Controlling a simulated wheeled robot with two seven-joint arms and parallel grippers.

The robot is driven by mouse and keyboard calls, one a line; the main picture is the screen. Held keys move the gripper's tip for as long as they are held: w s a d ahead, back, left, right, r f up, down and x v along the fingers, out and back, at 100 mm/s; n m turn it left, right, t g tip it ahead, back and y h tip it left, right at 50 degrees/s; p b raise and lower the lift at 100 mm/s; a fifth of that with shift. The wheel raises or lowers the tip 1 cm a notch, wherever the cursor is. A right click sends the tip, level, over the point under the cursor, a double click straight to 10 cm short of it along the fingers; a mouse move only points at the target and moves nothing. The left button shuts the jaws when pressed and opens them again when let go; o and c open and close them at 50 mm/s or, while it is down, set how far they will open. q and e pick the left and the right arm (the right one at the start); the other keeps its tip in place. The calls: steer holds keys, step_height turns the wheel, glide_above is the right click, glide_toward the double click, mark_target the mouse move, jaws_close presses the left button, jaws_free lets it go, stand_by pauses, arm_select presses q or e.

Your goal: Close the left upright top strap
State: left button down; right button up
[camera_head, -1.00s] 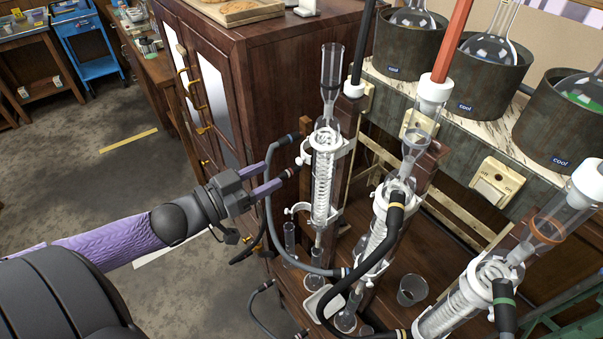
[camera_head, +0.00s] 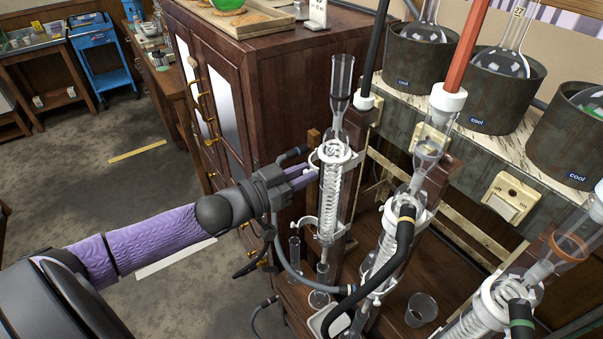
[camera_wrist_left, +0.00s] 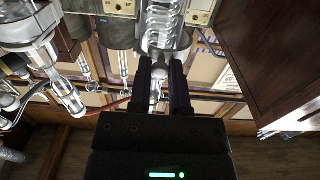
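The left upright (camera_head: 343,212) is a brown wooden post holding a clear glass condenser (camera_head: 326,212) with a coil inside. Its white top strap (camera_head: 313,158) sticks out on the left near the coil's upper end. A second white strap (camera_head: 304,226) juts out lower down. My left gripper (camera_head: 314,175) is beside the condenser's left side, with its purple fingertips just below the top strap. Whether they touch it is unclear. In the left wrist view the two dark fingers (camera_wrist_left: 162,68) stand a narrow gap apart, with the coil glass (camera_wrist_left: 163,25) beyond them. My right gripper is not visible.
Two more condensers (camera_head: 385,245) (camera_head: 490,305) stand to the right. A wooden cabinet (camera_head: 285,85) is behind. Grey cooling pots (camera_head: 420,67) stand on the shelf.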

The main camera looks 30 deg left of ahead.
mark_target(328, 167)
arm_select(q)
steer(key=shift+w+d+r+n+t+y+p, duration=0.1)
steer(key=shift+d+n+t+y+p, duration=0.15)
steer(key=shift+d+n+y+p, duration=0.65)
steer(key=shift+w+d+n+t+y+p, duration=0.15)
steer(key=shift+n+y+p, duration=0.5)
steer(key=shift+y+p, duration=0.8)
steer(key=shift+w+d+r+n+t+y+p, duration=0.1)
steer(key=shift+d+n+t+y+p, duration=0.3)
steer(key=shift+n+y+p, duration=0.55)
steer(key=shift+f, duration=0.1)
steer(key=c, duration=0.6)
jaws_free()
steer(key=shift+s, duration=0.1)
steer(key=s, duration=0.9)
steer(key=shift+s, duration=0.4)
